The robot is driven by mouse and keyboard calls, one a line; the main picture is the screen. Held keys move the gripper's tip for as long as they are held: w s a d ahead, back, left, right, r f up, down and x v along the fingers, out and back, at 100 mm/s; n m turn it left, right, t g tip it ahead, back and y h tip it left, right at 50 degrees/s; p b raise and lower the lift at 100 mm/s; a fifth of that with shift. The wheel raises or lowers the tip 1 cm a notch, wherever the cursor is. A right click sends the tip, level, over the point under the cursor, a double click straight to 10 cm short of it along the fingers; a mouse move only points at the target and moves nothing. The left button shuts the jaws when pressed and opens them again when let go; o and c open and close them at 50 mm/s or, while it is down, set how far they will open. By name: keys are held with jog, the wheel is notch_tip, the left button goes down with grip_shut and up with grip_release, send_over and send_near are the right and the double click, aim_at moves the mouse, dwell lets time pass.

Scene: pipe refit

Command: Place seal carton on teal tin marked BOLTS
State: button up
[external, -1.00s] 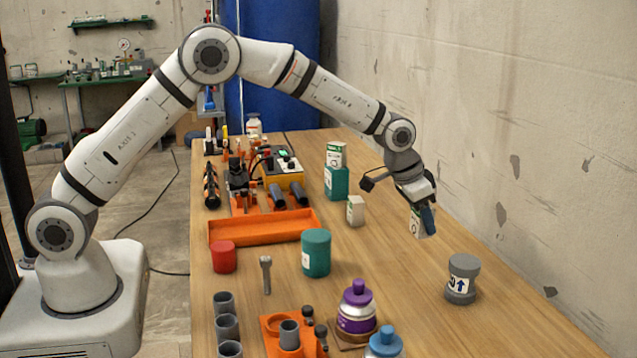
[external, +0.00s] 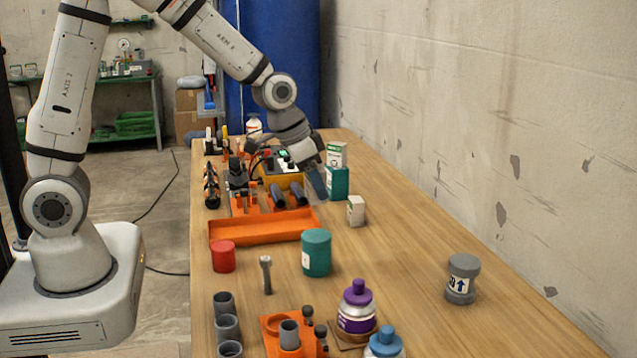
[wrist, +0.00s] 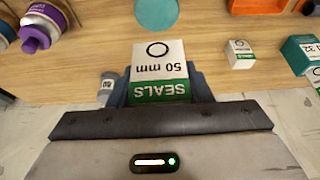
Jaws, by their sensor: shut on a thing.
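My gripper (external: 318,183) is shut on the seal carton (wrist: 160,72), a white box with a green band reading SEALS and "50 mm", seen between the fingers in the wrist view. In the external view the carton is hidden by the gripper. The teal tin (external: 316,253) stands upright on the bench with nothing on its lid; its marking is not readable. Its round top (wrist: 157,14) shows at the top of the wrist view. In the external view my gripper is beyond the tin, beside a teal carton.
A teal carton (external: 337,182) and a small white carton (external: 356,211) stand near my gripper. An orange tray (external: 262,228) lies behind the tin, a red tin (external: 223,256) to its left. A purple-capped bottle (external: 357,309) and grey pot (external: 462,279) stand nearer the camera.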

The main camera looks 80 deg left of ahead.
notch_tip(320, 180, down, 8)
jog(key=shift+w, duration=0.1)
dwell(0.4)
jog(key=shift+f+b, duration=0.1)
jog(key=shift+b, duration=0.2)
jog(key=o, duration=1)
